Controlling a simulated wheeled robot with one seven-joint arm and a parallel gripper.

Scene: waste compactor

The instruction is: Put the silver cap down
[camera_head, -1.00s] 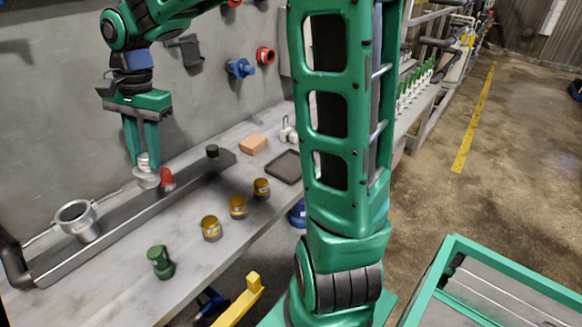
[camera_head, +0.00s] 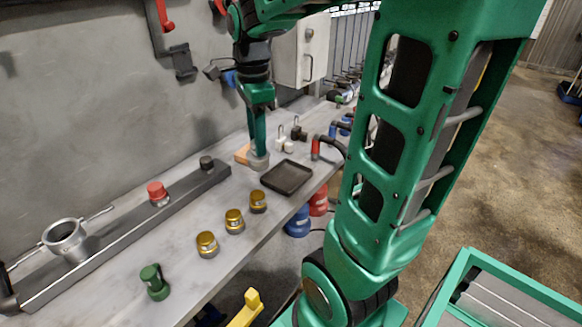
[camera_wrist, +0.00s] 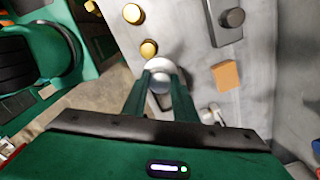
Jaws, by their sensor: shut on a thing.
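My gripper (camera_head: 258,150) is shut on the silver cap (camera_head: 259,164). The cap is low over the grey workbench (camera_head: 190,245), between the orange block (camera_head: 242,153) and the dark tray (camera_head: 287,177). I cannot tell whether it touches the bench top. In the wrist view the round silver cap (camera_wrist: 161,68) sits between the two green fingertips (camera_wrist: 161,82). The orange block (camera_wrist: 226,75) lies to its right there, apart from it.
Several gold caps (camera_head: 234,221) stand in a row near the bench's front edge. A green part (camera_head: 154,282) stands at the front left. A long grey rail (camera_head: 120,235) carries a red knob (camera_head: 158,193) and a black knob (camera_head: 206,163). Small padlocks (camera_head: 283,143) stand behind the tray.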

